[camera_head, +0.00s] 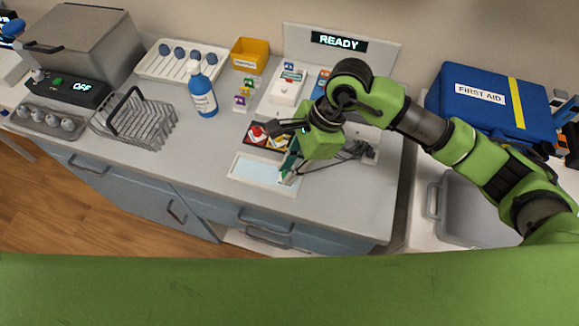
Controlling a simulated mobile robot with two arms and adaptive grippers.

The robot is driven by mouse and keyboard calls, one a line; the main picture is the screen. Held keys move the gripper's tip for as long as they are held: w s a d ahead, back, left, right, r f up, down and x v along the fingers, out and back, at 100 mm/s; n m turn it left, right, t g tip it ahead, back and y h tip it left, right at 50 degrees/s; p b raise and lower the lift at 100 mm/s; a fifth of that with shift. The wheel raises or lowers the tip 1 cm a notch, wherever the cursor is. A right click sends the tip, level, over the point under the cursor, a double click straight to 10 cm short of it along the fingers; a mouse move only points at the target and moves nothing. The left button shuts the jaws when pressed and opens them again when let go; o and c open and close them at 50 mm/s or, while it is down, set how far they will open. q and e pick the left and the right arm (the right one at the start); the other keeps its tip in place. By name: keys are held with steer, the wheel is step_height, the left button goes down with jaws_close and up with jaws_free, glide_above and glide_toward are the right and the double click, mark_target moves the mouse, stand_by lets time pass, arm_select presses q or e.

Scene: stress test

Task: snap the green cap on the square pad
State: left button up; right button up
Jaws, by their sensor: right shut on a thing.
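My right gripper (291,169) reaches down over the front middle of the counter, its fingers partly hidden by its own wrist. It is shut on a small dark green piece, which looks like the green cap (290,162); its shape is hard to make out. The gripper is at the right end of a white-framed tray (233,170) with a pale blue inside. I cannot tell whether the held piece touches anything below. I cannot clearly pick out the square pad. My left gripper is not in view.
A dark tray with red and yellow pieces (257,133) lies just behind the gripper. A white device (288,87) and the READY display (340,41) stand behind. A blue bottle (201,90), wire rack (135,120) and yellow bin (249,55) are left. Dark cables (345,154) lie right.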

steer(key=shift+f+b, duration=0.35)
steer(key=shift+b, duration=0.15)
stand_by(0.8)
